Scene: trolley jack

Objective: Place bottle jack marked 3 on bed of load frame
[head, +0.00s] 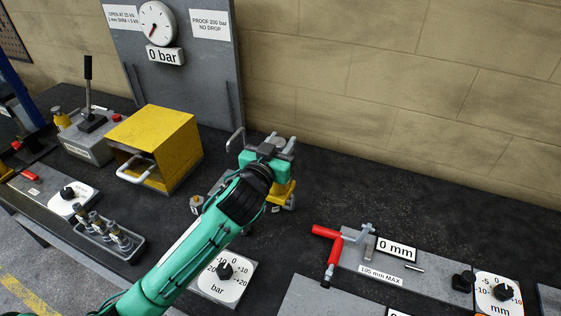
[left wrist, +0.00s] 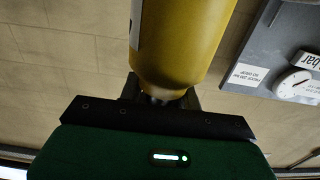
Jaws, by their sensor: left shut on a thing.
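My left gripper (head: 280,148) is over the dark bench, right of the yellow box, with its arm crossing the head view from the lower left. In the left wrist view, the gripper (left wrist: 160,97) is shut on a yellow cylindrical bottle jack (left wrist: 182,40). A white label edge shows on the jack's side, but its number cannot be read. In the head view a yellow part (head: 284,192) shows below the gripper, partly hidden by it; I cannot tell whether it is the held jack. I cannot clearly make out the load frame and its bed. My right gripper is not in view.
A yellow box (head: 172,135) with a handle, a hand-lever pump unit (head: 92,140) and a tray of fittings (head: 108,248) stand left. A gauge panel (head: 190,70) rises behind. A red-handled device (head: 330,255) and dial plates are at right.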

